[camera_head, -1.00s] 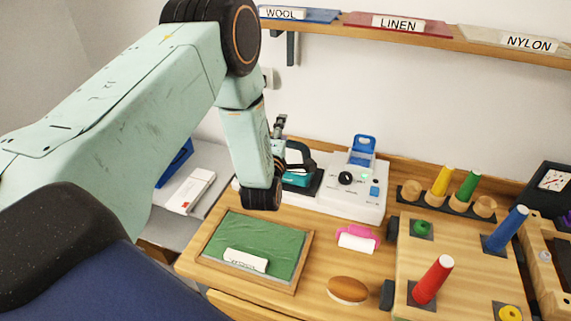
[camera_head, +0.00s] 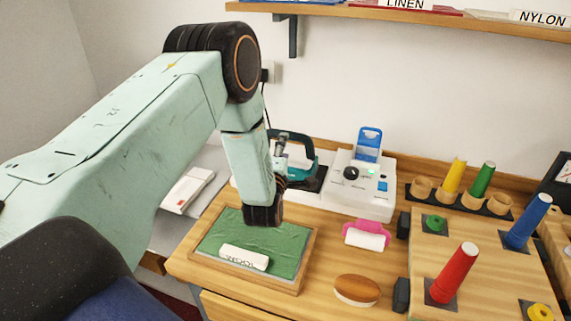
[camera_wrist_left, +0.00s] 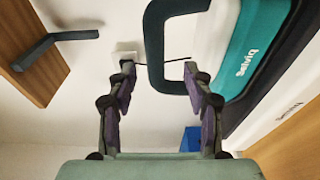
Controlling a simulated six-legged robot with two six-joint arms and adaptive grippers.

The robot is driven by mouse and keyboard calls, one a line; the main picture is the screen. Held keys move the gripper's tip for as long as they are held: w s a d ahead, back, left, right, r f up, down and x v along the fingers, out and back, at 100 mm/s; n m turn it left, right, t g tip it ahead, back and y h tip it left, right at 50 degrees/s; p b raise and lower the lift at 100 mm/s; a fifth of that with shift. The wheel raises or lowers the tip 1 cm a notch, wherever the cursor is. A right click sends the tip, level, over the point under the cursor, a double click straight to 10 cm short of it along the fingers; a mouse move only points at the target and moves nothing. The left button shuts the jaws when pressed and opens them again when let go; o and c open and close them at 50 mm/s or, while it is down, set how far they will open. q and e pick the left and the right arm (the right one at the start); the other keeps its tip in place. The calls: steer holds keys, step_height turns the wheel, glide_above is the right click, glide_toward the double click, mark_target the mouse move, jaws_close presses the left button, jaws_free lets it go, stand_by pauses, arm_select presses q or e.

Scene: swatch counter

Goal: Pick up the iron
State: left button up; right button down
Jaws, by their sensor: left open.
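The iron (camera_head: 303,166) has a teal body and a dark loop handle, and sits on the left part of the white station at the back of the counter. My arm partly hides it in the head view. In the left wrist view the iron (camera_wrist_left: 238,50) is at the upper right, and its dark handle (camera_wrist_left: 154,48) shows between the fingers of my left gripper (camera_wrist_left: 158,69). The gripper is open and holds nothing; I cannot tell how far the handle lies beyond the fingertips. My right gripper is out of view.
The white station (camera_head: 365,196) has a knob and a blue holder. In front are a framed green pad (camera_head: 213,236) with a "WOOL" label, a pink-and-white roller (camera_head: 367,238) and a brown brush (camera_head: 357,289). A peg board (camera_head: 440,260) stands right. A shelf (camera_head: 420,22) runs above.

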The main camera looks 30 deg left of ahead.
arm_select(q)
steer(key=x, duration=0.4)
steer(key=p+x, duration=0.1)
steer(key=x, duration=0.1)
steer(key=shift+w+a+r, duration=0.1)
steer(key=shift+a+r, duration=0.2)
steer(key=shift+r, duration=0.1)
steer(key=shift+w, duration=0.15)
steer(key=shift+w+f, duration=0.1)
steer(key=shift+f, duration=0.05)
steer(key=shift+c, duration=1.3)
steer(key=shift+s, duration=0.2)
steer(key=c, duration=0.5)
steer(key=shift+w, duration=0.1)
jaws_close()
steer(key=shift+w+r, duration=0.1)
steer(key=shift+r, duration=0.2)
